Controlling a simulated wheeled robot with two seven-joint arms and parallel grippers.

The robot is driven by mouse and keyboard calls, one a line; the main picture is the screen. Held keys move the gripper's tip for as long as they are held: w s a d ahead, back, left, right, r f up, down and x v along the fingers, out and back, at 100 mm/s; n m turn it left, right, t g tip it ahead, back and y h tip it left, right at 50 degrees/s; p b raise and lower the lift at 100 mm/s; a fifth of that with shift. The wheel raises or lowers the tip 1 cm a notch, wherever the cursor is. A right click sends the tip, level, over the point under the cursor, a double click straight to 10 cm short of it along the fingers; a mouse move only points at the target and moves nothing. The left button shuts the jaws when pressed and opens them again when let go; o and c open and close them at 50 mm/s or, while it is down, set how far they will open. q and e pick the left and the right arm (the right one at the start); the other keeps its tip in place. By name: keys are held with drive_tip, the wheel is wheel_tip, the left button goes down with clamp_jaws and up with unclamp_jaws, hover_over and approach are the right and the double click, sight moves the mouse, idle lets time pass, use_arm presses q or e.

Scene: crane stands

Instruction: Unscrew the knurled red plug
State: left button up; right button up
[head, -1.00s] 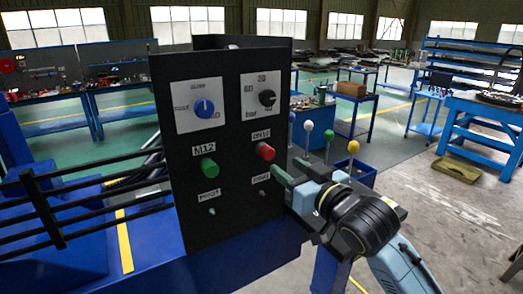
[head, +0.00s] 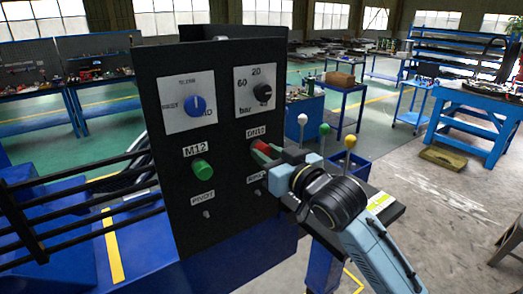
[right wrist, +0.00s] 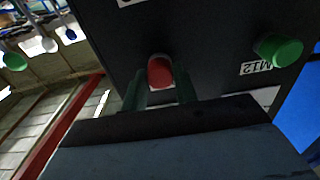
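The red plug (head: 261,146) sticks out of the black panel (head: 225,130) under the DN10 label. It also shows in the right wrist view (right wrist: 160,71), with one green finger on each side of it. My right gripper (head: 268,151) is at the plug, its fingers apart around it. I cannot tell whether the fingers touch the plug, and its knurling is too small to make out. My left gripper is not in view.
A green plug (head: 203,169) under the M12 label sits left of the red one. Blue (head: 195,105) and black (head: 263,92) knobs are above. White (head: 302,119), green (head: 324,130) and yellow (head: 350,141) ball-topped levers stand right of the panel, close to my right arm.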

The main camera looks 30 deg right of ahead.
drive_tip(key=c, duration=0.4)
drive_tip(key=shift+s, duration=0.1)
drive_tip(key=n, duration=0.5)
drive_tip(key=shift+n, duration=0.4)
drive_tip(key=n, duration=0.4)
drive_tip(key=shift+n, duration=0.3)
drive_tip(key=n, duration=0.5)
drive_tip(key=shift+f, duration=0.1)
